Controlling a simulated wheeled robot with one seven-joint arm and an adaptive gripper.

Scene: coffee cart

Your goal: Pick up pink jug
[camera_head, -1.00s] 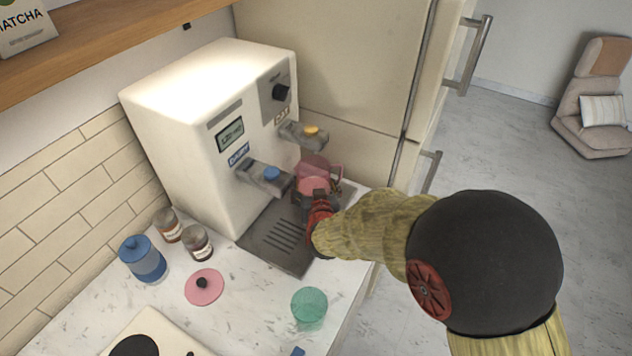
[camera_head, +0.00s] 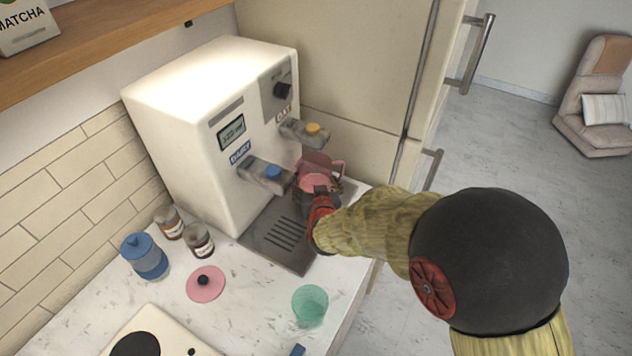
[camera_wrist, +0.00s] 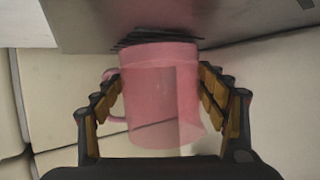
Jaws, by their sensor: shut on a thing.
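The pink translucent jug (camera_head: 318,167) is at the far right end of the machine's drip tray, near the spout with the yellow button. My gripper (camera_head: 317,197) is shut on it, and dark fingers hide part of its body. In the wrist view the jug (camera_wrist: 160,95) stands between the two padded fingers, one on each side. Its handle shows at the left, by the left finger. I cannot tell whether its base touches the tray.
The white dispenser (camera_head: 190,110) stands over the metal drip tray (camera_head: 265,255). Its blue-button spout (camera_head: 268,176) is left of the jug. A pink lid (camera_head: 206,290), a green cup (camera_head: 310,302), a blue jar (camera_head: 146,262) and two small jars (camera_head: 199,240) are on the counter.

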